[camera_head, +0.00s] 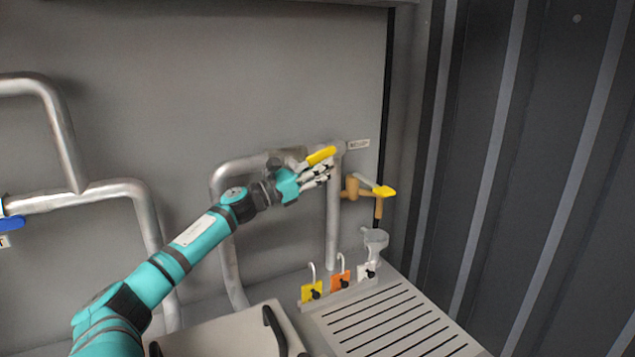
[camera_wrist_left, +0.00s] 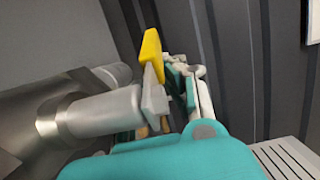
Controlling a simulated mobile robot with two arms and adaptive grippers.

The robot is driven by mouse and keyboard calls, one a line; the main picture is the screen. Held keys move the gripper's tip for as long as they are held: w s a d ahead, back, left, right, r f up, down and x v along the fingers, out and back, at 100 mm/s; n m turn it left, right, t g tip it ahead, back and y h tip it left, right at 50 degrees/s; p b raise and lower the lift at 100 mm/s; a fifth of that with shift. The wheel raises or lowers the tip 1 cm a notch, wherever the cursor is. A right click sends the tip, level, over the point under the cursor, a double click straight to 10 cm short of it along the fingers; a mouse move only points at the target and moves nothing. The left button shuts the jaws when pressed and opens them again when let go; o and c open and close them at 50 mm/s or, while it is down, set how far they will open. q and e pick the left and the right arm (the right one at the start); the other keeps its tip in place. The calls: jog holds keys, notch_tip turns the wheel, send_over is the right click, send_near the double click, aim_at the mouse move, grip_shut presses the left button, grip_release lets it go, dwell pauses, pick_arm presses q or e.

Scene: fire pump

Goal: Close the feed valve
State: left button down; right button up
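A valve with a yellow lever handle (camera_head: 321,156) sits on the grey pipe at the back wall. The handle slants up to the right in the head view. In the left wrist view the yellow handle (camera_wrist_left: 151,55) stands up from the grey pipe fitting on a light metal stem. My left gripper (camera_head: 318,178) is just below and in front of the handle. In the left wrist view its fingers (camera_wrist_left: 188,88) are right beside the handle on its right. I cannot tell whether they touch it or how far apart they are. My right gripper is not in view.
A brass tap with a yellow handle (camera_head: 384,191) is close to the right of my gripper. A blue handle (camera_head: 12,223) is at far left. Below are a slotted drain tray (camera_head: 385,318), yellow and orange tags (camera_head: 340,281) and a clear funnel-like vessel (camera_head: 375,240). Corrugated wall (camera_head: 530,180) bounds the right.

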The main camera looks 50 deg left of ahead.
pick_arm(q)
jog(key=shift+a, duration=0.1)
dwell(0.3)
jog(key=v, duration=1.2)
